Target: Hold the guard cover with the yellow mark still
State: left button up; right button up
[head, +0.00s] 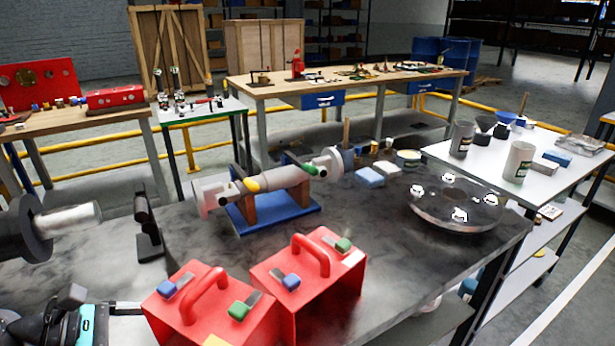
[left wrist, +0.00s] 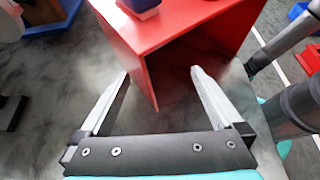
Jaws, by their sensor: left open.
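Two red guard covers with loop handles stand on the dark table. The left cover (head: 180,314) shows a small yellow mark (head: 214,341) low on its front, at the bottom picture edge. The right cover (head: 322,283) stands beside it, with no yellow mark visible. My left gripper (left wrist: 160,72) is open, with its fingers on either side of a corner of a red cover (left wrist: 175,40) in the left wrist view. I cannot tell whether they touch it. In the head view it lies at the lower left, beside the left cover. My right gripper is not in view.
Blue and green latches sit on both covers. Behind them a shaft assembly (head: 268,179) rests on a blue stand (head: 245,218). A clear round disc (head: 455,205) lies at the right of the table. Dark table between covers and disc is free.

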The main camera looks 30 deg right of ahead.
pick_arm(q)
jog(key=shift+d+f, duration=0.3)
jog(key=shift+d, duration=0.15)
jog(key=shift+r, duration=0.1)
grip_shut()
dwell(0.6)
jog(key=c, duration=1.2)
grip_release()
